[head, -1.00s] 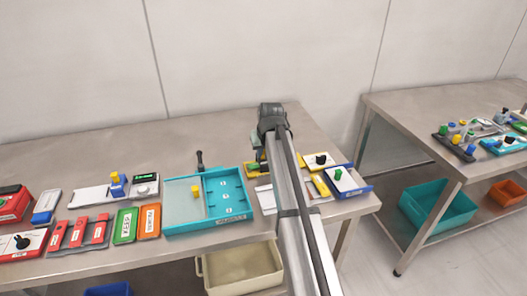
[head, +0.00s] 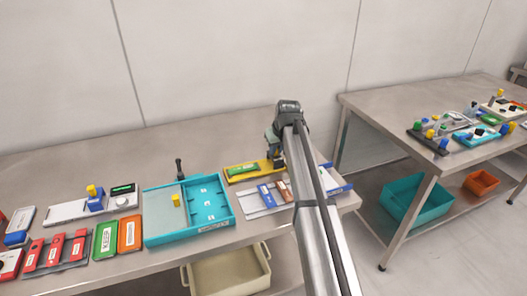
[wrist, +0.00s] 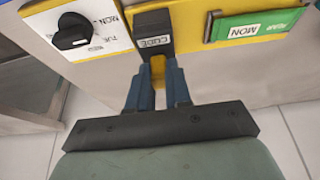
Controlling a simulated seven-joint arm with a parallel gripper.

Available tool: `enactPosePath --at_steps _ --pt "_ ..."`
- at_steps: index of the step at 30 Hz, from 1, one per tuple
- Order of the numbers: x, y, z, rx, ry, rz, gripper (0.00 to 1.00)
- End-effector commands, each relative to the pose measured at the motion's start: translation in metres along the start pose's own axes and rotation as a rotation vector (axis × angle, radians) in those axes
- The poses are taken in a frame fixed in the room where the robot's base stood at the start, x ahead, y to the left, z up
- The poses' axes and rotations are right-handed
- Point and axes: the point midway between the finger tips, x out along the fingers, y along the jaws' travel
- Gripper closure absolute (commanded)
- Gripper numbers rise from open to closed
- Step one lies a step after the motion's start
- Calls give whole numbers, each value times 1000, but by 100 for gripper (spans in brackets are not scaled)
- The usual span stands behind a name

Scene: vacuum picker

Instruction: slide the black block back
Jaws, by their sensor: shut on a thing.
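The black block (wrist: 153,33) shows in the wrist view with a white label. It sits at the yellow tray (wrist: 196,33), between a green block (wrist: 255,25) on the right and a white dial panel (wrist: 95,28) on the left. My gripper (wrist: 158,68) has its blue fingers closed on a yellow piece at the near side of the black block. In the head view my gripper (head: 275,160) is at the right part of the yellow tray (head: 232,180). The black block is hidden there behind my arm. The green block (head: 243,169) is visible left of my gripper.
A teal tray (head: 160,238) with a yellow knob stands to the left. A grey tray (head: 262,208) with blue and brown blocks lies in front of the yellow tray. The table's right edge is close by. A second table (head: 380,105) stands to the right.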

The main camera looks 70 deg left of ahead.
Motion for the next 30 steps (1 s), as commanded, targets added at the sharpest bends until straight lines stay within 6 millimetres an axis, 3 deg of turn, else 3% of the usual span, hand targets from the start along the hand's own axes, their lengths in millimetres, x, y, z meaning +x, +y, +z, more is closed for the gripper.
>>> enactPosePath --at_steps 10,11,18,30 --pt "0 6 0 0 2 6 100" --pt "0 7 0 0 2 7 78" --pt "0 6 0 0 1 5 55" --pt "-10 4 0 0 2 3 55"
